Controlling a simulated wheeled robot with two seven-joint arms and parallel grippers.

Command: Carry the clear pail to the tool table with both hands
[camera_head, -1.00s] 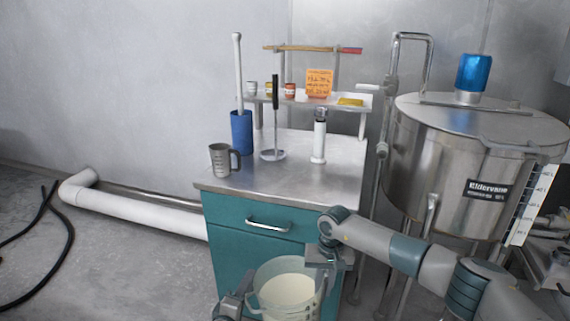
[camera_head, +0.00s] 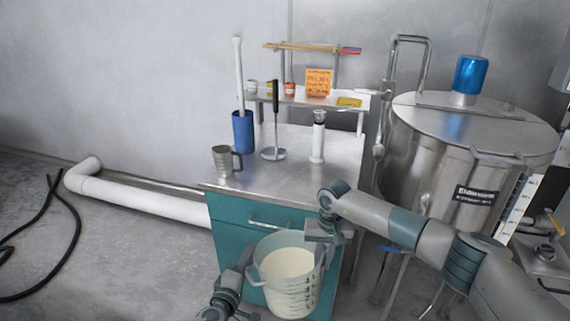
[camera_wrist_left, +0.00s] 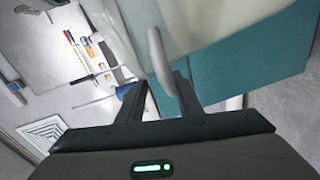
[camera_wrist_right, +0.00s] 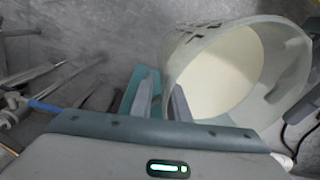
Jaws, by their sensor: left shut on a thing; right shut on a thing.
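The clear pail (camera_head: 290,291) holds a cream-coloured content and hangs upright in front of the tool table's teal cabinet, below the level of the steel top. My left gripper (camera_head: 247,279) is shut on the pail's left side; in the left wrist view its fingers (camera_wrist_left: 165,95) close around a pale handle. My right gripper (camera_head: 326,245) is shut on the pail's right side, and the right wrist view shows its fingers (camera_wrist_right: 160,100) at the pail's rim (camera_wrist_right: 185,50). The tool table (camera_head: 318,180) stands just behind the pail.
On the tabletop stand a metal jug (camera_head: 223,161), a blue holder (camera_head: 243,132), a black-handled tool (camera_head: 275,120) and a white-and-steel cylinder (camera_head: 318,137). The front of the top is clear. A large steel tank (camera_head: 430,145) stands right; a white pipe (camera_head: 140,198) and black hose (camera_head: 70,225) lie left.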

